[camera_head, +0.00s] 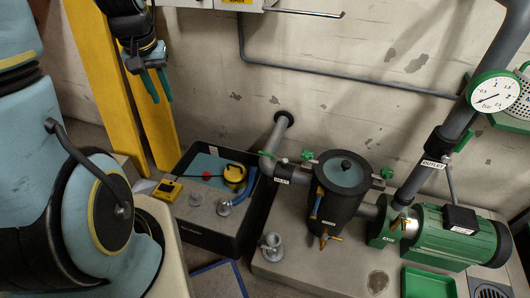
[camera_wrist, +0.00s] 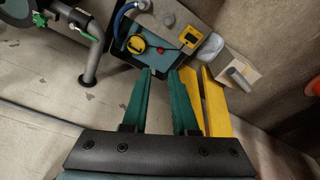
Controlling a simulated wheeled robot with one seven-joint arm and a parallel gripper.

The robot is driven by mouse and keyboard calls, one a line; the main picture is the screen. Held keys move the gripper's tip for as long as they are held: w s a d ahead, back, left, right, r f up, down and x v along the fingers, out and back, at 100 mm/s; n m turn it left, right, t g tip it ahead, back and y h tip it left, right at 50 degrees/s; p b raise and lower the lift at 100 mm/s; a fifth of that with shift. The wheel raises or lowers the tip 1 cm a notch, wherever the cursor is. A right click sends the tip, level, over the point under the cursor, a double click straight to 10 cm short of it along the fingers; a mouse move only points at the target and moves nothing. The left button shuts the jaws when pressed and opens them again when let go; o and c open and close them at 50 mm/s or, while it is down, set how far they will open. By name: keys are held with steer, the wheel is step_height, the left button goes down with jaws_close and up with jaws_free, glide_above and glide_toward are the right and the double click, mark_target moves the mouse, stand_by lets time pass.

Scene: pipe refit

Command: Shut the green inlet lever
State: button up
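The green inlet lever (camera_head: 271,157) sits on the black valve (camera_head: 284,174) in the grey pipe left of the strainer pot, in the head view. It looks roughly in line with that short pipe run. In the wrist view, a green handle by the black pipe fitting at upper left appears to be the same lever (camera_wrist: 81,38). My gripper (camera_head: 160,98) is high up, left of the lever and well apart from it. Its two green fingers (camera_wrist: 160,71) are parted, with nothing between them.
The dark strainer pot (camera_head: 337,212) has green clamps beside its lid. Yellow posts (camera_head: 96,60) rise behind my gripper. A green pump (camera_head: 450,232) and outlet pipe are at right.

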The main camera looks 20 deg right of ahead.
steer(key=w+d+f+m+b, duration=0.1)
steer(key=d+f+b, duration=0.1)
steer(key=d+f, duration=0.2)
steer(key=w+d+f+m+b, duration=0.1)
steer(key=w+d+f+b, duration=0.1)
steer(key=d+f, duration=0.3)
steer(key=w+d+f+b, duration=0.2)
steer(key=d+f+b, duration=0.2)
steer(key=d+f, duration=0.1)
steer(key=shift+w+d+m+h, duration=0.15)
steer(key=shift+d+m+h, duration=0.25)
steer(key=shift+d, duration=0.1)
jaws_close()
steer(key=d+f+m+h+b, duration=0.1)
steer(key=d+f+m+b, duration=0.1)
steer(key=d+f+b, duration=0.4)
steer(key=d+f, duration=0.5)
steer(key=d, duration=0.4)
steer(key=shift+s+f+m+t, duration=0.2)
steer(key=shift+s+m+t, duration=0.1)
steer(key=shift+s, duration=0.1)
